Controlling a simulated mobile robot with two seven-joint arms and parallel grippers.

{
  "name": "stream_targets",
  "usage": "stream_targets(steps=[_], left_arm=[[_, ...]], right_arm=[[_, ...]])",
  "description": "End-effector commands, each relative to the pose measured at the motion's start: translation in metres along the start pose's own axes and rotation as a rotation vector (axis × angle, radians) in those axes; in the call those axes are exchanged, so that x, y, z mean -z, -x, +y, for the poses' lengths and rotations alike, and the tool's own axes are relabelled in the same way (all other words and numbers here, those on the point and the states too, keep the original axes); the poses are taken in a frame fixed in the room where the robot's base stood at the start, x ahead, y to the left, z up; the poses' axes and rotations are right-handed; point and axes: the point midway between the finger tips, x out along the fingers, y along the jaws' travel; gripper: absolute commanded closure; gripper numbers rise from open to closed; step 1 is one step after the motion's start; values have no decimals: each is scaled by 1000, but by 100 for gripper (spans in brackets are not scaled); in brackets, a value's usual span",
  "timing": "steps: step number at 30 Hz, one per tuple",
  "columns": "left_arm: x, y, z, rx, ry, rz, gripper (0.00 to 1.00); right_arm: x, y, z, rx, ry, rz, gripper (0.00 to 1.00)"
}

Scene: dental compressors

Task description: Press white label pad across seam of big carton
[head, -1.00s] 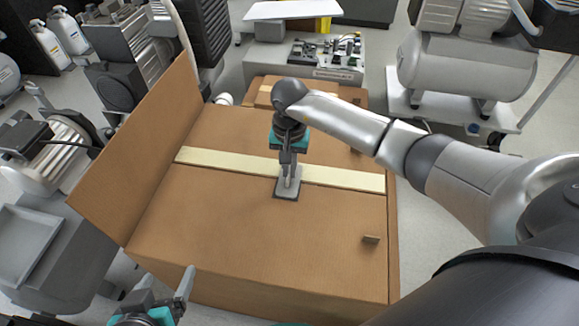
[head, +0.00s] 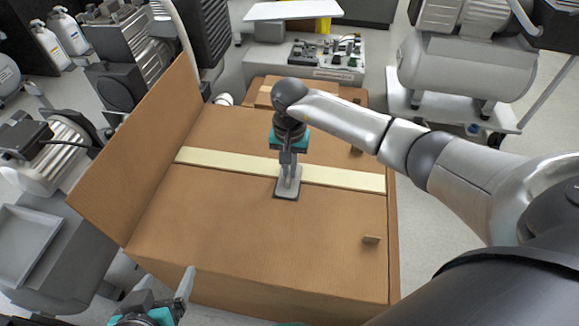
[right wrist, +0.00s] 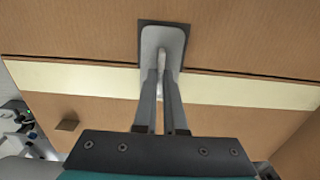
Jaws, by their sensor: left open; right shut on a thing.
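The big carton (head: 230,235) stands in front of me with its top flaps closed over and a pale tape strip (head: 225,162) along its seam. Contact with the cardboard cannot be told. My left gripper (head: 165,295) is open and empty at the carton's near left corner.
A carton side flap (head: 140,150) stands up at the left. A small brown tab (head: 371,239) sticks up on the right of the top. A smaller carton (head: 265,95) lies behind. Compressors and a grey cart surround the carton.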

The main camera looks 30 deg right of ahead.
Motion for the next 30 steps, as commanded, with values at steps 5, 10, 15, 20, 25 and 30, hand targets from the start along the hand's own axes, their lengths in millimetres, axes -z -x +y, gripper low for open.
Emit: stream_targets(steps=[5, 10, 15, 20, 25, 30], left_arm=[[0, 0, 0, 0, 0, 0, 15], [0, 0, 0, 0, 0, 0, 15], [0, 0, 0, 0, 0, 0, 15], [0, 0, 0, 0, 0, 0, 15], [2, 2, 0, 0, 0, 0, 15], [11, 10, 1, 0, 0, 0, 15]], right_arm=[[-3, -5, 2, -6, 1, -6, 100], [-3, -4, 2, -6, 1, -6, 76], [-2, -2, 1, -4, 1, -4, 57], [-1, -2, 1, -3, 0, -2, 57], [0, 3, 0, -2, 0, -1, 57], [0, 26, 1, -2, 0, 0, 57]])
